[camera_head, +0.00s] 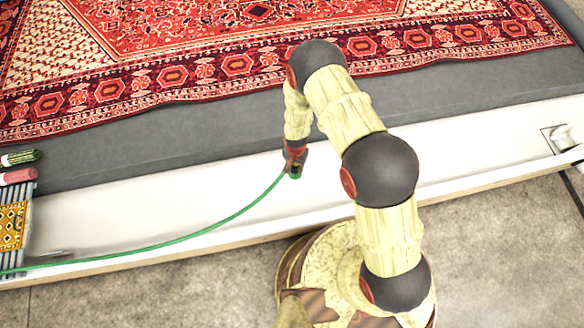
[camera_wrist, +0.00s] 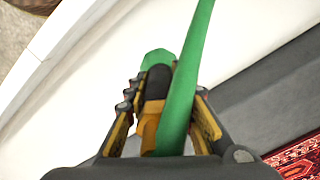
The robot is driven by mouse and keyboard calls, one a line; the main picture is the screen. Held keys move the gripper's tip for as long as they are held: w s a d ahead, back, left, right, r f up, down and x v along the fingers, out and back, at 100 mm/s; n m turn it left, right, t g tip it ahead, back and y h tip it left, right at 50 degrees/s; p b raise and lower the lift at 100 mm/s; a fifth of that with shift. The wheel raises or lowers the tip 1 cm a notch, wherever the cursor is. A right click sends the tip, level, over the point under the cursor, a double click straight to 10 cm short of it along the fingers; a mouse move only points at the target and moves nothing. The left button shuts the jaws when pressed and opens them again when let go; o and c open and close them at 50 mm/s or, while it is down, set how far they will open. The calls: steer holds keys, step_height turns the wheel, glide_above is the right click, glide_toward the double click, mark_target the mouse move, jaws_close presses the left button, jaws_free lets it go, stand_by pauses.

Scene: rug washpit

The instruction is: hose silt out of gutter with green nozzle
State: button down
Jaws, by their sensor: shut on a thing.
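My gripper (camera_head: 294,170) is above the white gutter (camera_head: 110,215), near the middle of its length. In the wrist view my gripper (camera_wrist: 165,105) is shut on the green nozzle (camera_wrist: 158,58), which has an orange-brown part between the fingers. The green hose (camera_head: 215,225) runs from my gripper down to the left along the gutter. It also crosses the wrist view (camera_wrist: 186,85) in front of the nozzle. No clear patch of silt shows on the gutter floor in either view. The part of the gutter behind my arm is hidden.
A red patterned rug (camera_head: 190,75) lies on the grey slab (camera_head: 130,140) behind the gutter. A slatted rack (camera_head: 30,200) with a yellow patterned piece, and green and red rolled items, is at the left. A square drain (camera_head: 560,138) is at the gutter's right end.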

steer(key=w+d+r+p, duration=0.1)
steer(key=d+r+p, duration=0.2)
steer(key=d, duration=0.4)
steer(key=shift+w+r, duration=0.25)
steer(key=shift+r, duration=0.2)
stand_by(1.4)
steer(key=shift+d, duration=0.1)
stand_by(0.4)
